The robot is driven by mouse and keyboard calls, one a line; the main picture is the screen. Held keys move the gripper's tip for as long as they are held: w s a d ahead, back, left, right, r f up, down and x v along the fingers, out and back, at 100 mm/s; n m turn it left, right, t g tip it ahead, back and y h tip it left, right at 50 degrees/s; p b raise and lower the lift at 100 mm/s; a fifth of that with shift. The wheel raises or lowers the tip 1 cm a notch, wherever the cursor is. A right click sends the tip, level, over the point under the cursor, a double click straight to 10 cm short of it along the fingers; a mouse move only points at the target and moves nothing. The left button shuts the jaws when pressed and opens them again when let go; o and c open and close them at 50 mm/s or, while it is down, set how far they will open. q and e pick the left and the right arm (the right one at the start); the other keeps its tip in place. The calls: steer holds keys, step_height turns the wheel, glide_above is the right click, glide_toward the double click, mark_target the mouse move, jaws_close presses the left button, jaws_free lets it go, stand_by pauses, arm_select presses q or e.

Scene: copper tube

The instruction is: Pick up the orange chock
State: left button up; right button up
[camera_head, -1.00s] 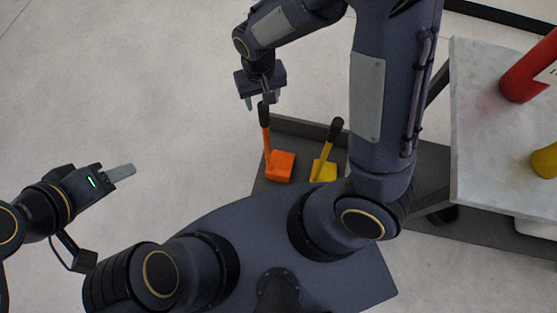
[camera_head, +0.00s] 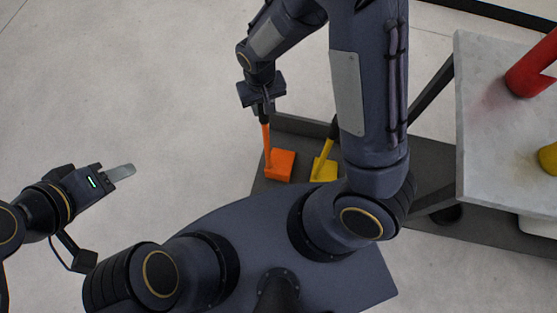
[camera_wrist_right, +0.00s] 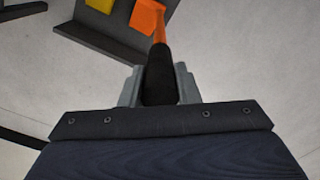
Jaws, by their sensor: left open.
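The orange chock (camera_head: 279,164) sits on a dark low shelf, with its handle rising toward my right gripper (camera_head: 264,110). In the right wrist view the orange block (camera_wrist_right: 148,16) is at the top and its black handle grip (camera_wrist_right: 160,77) runs down between the two grey fingers of my right gripper (camera_wrist_right: 160,88). The fingers flank the handle closely; whether they press on it I cannot tell. My left gripper (camera_head: 120,172) is open and empty, off to the left over bare floor, far from the chock.
A yellow chock (camera_head: 324,169) stands right beside the orange one on the dark shelf (camera_head: 300,126); my right arm partly covers its handle. A pale-topped table (camera_head: 495,130) at the right holds a red cylinder (camera_head: 530,72) and a yellow object (camera_head: 549,159). The floor at left is clear.

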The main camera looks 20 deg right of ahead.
jaws_close()
stand_by(0.8)
steer(key=shift+w+r, duration=0.1)
